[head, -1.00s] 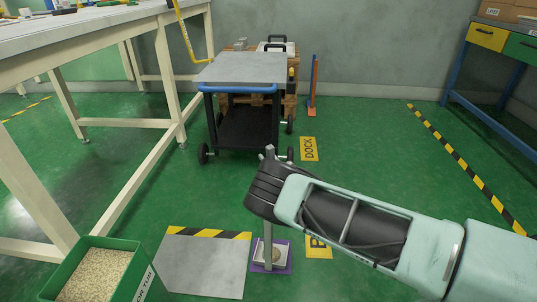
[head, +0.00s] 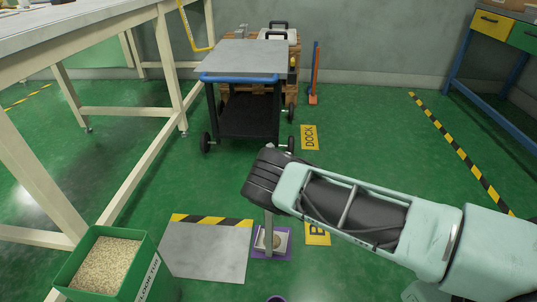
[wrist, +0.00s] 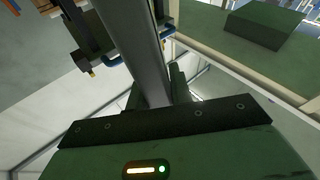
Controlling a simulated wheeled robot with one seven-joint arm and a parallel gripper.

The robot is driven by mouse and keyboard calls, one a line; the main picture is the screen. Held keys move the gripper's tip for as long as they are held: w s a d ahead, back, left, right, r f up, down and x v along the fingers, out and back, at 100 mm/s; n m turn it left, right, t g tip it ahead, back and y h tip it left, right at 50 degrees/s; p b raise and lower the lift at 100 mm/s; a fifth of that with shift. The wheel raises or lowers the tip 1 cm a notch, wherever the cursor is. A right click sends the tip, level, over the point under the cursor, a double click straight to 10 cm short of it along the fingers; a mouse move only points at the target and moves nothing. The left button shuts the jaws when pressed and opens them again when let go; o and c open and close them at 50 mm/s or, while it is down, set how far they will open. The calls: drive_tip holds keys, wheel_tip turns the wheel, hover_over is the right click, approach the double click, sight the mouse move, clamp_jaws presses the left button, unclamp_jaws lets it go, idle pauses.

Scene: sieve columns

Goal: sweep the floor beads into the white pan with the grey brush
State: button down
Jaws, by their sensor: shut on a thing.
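My gripper (head: 264,176) is shut on an upright grey handle, which I take to be the brush's. The handle (head: 269,222) runs down from the jaws to a small white pan (head: 284,243) on a purple square on the floor. Its lower end overlaps the pan, and I cannot tell whether they touch. A tan patch shows in the pan. In the wrist view the grey handle (wrist: 140,50) runs up from the jaws. Brush bristles are hidden or too small to tell. I cannot make out loose beads on the floor.
A green tub (head: 152,278) full of pale beads stands front left. A grey plate (head: 205,252) with a striped edge lies beside the pan. A cart (head: 243,60), a pale bench (head: 95,30) and an orange-footed pole (head: 314,75) stand farther back.

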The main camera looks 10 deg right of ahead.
drive_tip(key=shift+s, duration=0.1)
drive_tip(key=s+p, duration=0.1)
drive_tip(key=s+a+p, duration=0.1)
drive_tip(key=s, duration=0.1)
drive_tip(key=shift+s+a+r+p, duration=0.15)
drive_tip(key=shift+s+a+p, duration=0.1)
drive_tip(key=shift+p, duration=0.15)
drive_tip(key=shift+s+a+p, duration=0.25)
drive_tip(key=shift+s+p, duration=0.25)
drive_tip(key=shift+s, duration=0.45)
drive_tip(key=shift+w+a+f+b, duration=0.15)
drive_tip(key=shift+a, duration=0.35)
drive_tip(key=shift+w+a+f+b, duration=0.1)
drive_tip(key=shift+a+b, duration=0.05)
drive_tip(key=shift+a, duration=0.3)
drive_tip(key=shift+w, duration=0.1)
